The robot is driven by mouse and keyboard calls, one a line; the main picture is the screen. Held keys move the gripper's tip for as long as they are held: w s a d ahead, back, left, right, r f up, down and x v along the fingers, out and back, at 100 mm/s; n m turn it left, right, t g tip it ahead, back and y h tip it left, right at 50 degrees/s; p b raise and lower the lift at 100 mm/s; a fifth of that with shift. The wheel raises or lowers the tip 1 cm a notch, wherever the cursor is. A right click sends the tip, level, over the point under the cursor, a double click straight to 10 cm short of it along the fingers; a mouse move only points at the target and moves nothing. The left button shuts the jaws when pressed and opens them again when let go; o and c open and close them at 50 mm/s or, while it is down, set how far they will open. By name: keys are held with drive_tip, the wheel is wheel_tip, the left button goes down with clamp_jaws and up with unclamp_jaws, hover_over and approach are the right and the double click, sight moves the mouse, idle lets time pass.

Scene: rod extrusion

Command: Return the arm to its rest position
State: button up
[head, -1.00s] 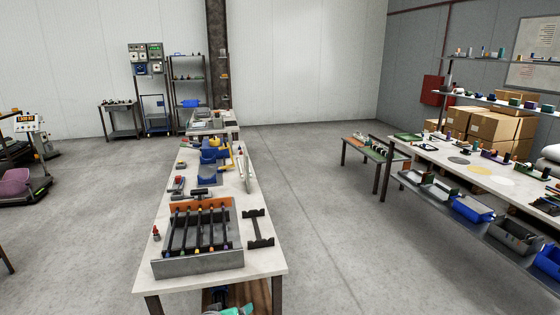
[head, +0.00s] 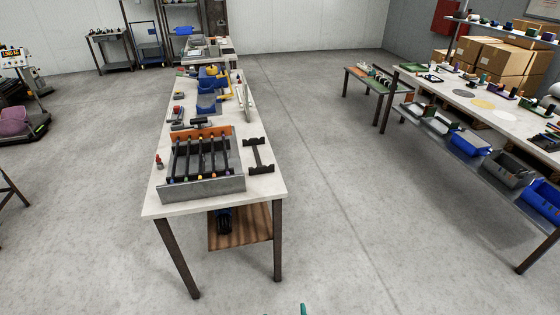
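Only a small teal piece shows at the bottom edge of the head view, right of the near table's legs, and it looks like part of my arm. The rest of the arm is below the picture. My gripper cannot be made out, so neither its fingers nor anything in them shows.
A long white table (head: 210,207) stands ahead, bearing a grey rack of dark rods (head: 205,188), a dark bracket (head: 259,156) and blue holders. A loaded workbench (head: 505,115) with blue bins is at right. The floor (head: 335,170) between them is clear.

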drive_tip(key=s+r+m+t+y, duration=0.1)
drive_tip(key=s+r, duration=0.2)
drive_tip(key=s, duration=1.2)
drive_tip(key=s+a+r+m+t, duration=0.1)
drive_tip(key=s+r+m, duration=0.2)
drive_tip(key=s+r, duration=0.8)
drive_tip(key=shift+s+a+r+t+h, duration=0.15)
drive_tip(key=shift+s+t+h, duration=0.15)
drive_tip(key=shift+h, duration=0.1)
